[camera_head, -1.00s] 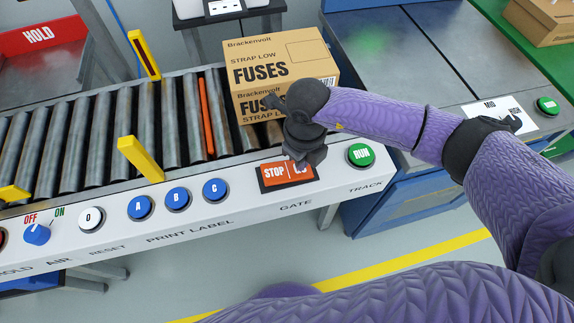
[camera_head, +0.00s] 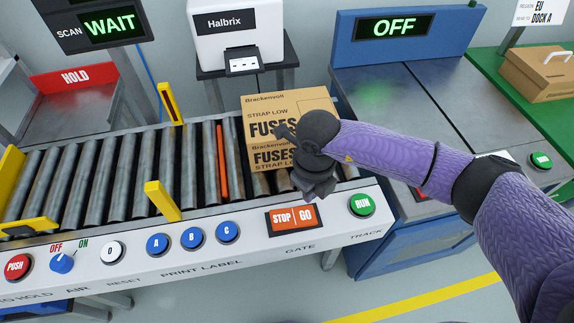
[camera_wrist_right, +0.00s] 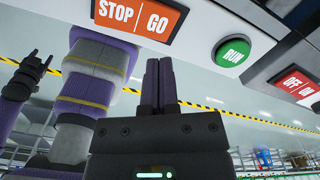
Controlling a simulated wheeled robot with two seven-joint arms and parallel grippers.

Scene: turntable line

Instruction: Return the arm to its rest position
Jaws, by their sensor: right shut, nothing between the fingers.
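My right arm (camera_head: 390,155), purple with dark joints, reaches in from the right in the head view. My right gripper (camera_head: 314,188) hangs at the front of the conveyor, between the fuses box (camera_head: 290,120) and the STOP/GO switch (camera_head: 293,219). It hides part of the box's lower right. In the right wrist view its two dark fingers (camera_wrist_right: 160,82) are together with nothing between them, below the STOP/GO switch (camera_wrist_right: 140,16). What looks like my left gripper (camera_wrist_right: 32,72) shows at the left of that view; its jaw state is unclear. It is outside the head view.
The roller conveyor (camera_head: 100,175) carries the box beside an orange strip (camera_head: 222,162). Yellow posts (camera_head: 162,201) stand along it. The panel has a green RUN button (camera_head: 361,204) and blue buttons (camera_head: 192,238). A blue machine (camera_head: 400,85) reading OFF stands at right.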

